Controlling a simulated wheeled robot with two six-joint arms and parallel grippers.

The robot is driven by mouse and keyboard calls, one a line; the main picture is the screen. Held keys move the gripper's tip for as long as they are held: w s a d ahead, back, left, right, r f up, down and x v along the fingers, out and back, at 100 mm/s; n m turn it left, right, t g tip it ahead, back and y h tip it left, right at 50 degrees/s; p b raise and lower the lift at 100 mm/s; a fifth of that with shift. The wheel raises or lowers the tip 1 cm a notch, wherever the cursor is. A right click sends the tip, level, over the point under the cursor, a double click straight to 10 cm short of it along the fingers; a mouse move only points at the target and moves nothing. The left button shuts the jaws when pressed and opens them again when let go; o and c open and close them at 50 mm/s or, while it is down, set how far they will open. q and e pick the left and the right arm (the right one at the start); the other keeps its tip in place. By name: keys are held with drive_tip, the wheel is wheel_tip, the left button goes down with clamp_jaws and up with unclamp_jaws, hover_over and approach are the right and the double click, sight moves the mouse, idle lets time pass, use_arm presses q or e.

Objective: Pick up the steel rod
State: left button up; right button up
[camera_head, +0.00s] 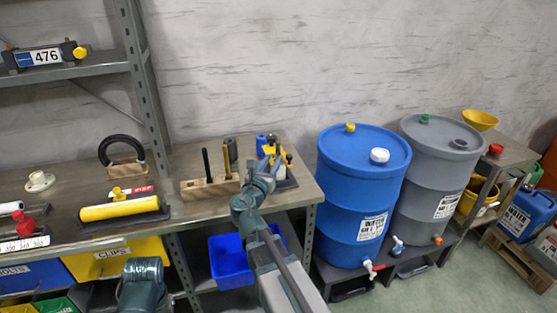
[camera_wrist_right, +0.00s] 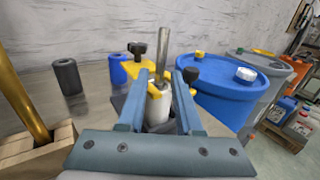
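The steel rod (camera_wrist_right: 162,45) stands nearly upright in the right wrist view, its lower end in or behind a pale cylinder (camera_wrist_right: 158,108) at a yellow clamp (camera_wrist_right: 150,75) with black knobs. My right gripper (camera_wrist_right: 161,74) is open. Its two blue-grey fingers lie left and right of the cylinder and rod in that view, with gaps visible; I cannot tell whether the rod is fully between the tips.
A wooden block (camera_head: 208,189) with a black rod (camera_head: 206,163) and a brass rod (camera_head: 226,158) stands just left of my right gripper. Dark and blue cylinders stand behind. A blue drum (camera_head: 360,190) stands right of the bench (camera_head: 300,190).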

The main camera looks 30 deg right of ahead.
drive_tip(key=shift+r+x, duration=0.2)
drive_tip(key=shift+x, duration=4.45)
drive_tip(key=shift+s, duration=0.1)
clamp_jaws()
